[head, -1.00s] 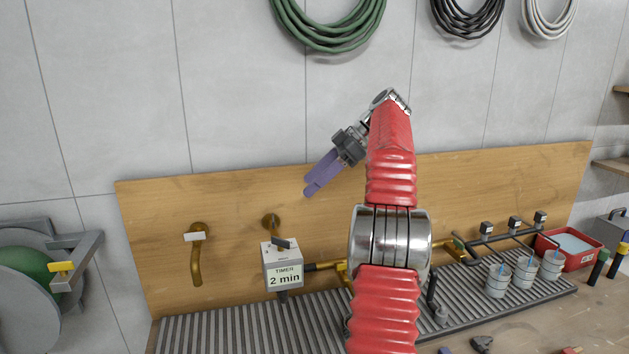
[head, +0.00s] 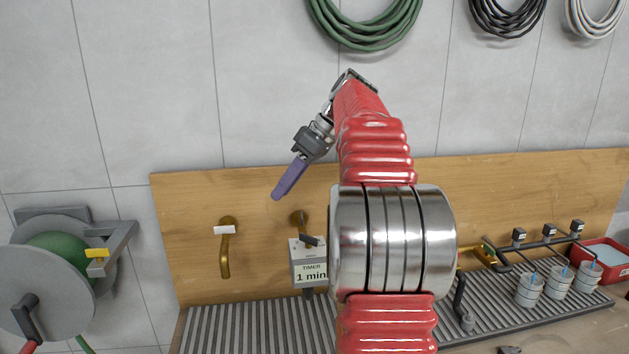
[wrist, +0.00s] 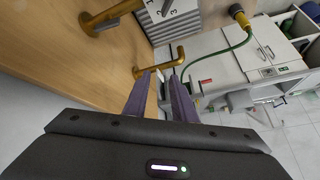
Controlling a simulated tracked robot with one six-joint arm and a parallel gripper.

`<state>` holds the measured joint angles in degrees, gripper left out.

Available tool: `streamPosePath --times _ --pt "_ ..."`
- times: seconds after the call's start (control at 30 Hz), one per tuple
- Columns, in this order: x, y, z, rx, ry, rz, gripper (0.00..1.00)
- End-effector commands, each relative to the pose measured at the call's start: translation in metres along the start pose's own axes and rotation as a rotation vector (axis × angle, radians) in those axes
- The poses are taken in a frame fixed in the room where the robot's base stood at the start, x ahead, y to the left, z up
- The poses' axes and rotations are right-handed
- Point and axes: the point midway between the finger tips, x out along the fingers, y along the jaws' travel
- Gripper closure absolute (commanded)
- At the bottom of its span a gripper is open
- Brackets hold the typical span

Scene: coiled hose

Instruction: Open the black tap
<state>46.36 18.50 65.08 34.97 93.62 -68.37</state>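The black tap (head: 298,219) is a brass fitting on the wooden board with a dark lever, just above the grey timer box (head: 308,271), which reads 1 min. In the wrist view the brass tap with a dark lever (wrist: 112,14) is at the top, beside the timer box (wrist: 168,10). A white-handled brass tap (head: 225,262) is to its left; its bent spout likely shows in the wrist view (wrist: 160,64). My gripper (head: 277,196) points down-left, above the taps in the picture and apart from them. In the wrist view its purple fingers (wrist: 161,76) are apart, with nothing between them.
A ribbed drain mat (head: 262,325) runs below the wooden board (head: 182,210). A hose reel (head: 45,290) stands at far left. Several small pots (head: 529,289) and a red tub (head: 604,258) are at right. Coiled hoses (head: 365,25) hang above.

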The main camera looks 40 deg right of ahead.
Motion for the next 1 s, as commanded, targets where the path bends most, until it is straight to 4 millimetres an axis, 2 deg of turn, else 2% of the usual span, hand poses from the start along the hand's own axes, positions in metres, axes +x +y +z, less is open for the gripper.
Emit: streamPosePath --times 0.03,0.2,0.47,0.73,1.0 --pt "0.006 -0.016 -0.006 0.014 -0.015 0.006 0.76" --pt "0.025 -0.060 -0.014 0.082 -0.062 0.036 0.76" --pt "0.053 -0.128 -0.010 0.169 -0.118 0.095 0.76" --pt "0.079 -0.194 0.011 0.237 -0.152 0.169 0.76" --pt "0.103 -0.252 0.047 0.285 -0.160 0.243 0.76"
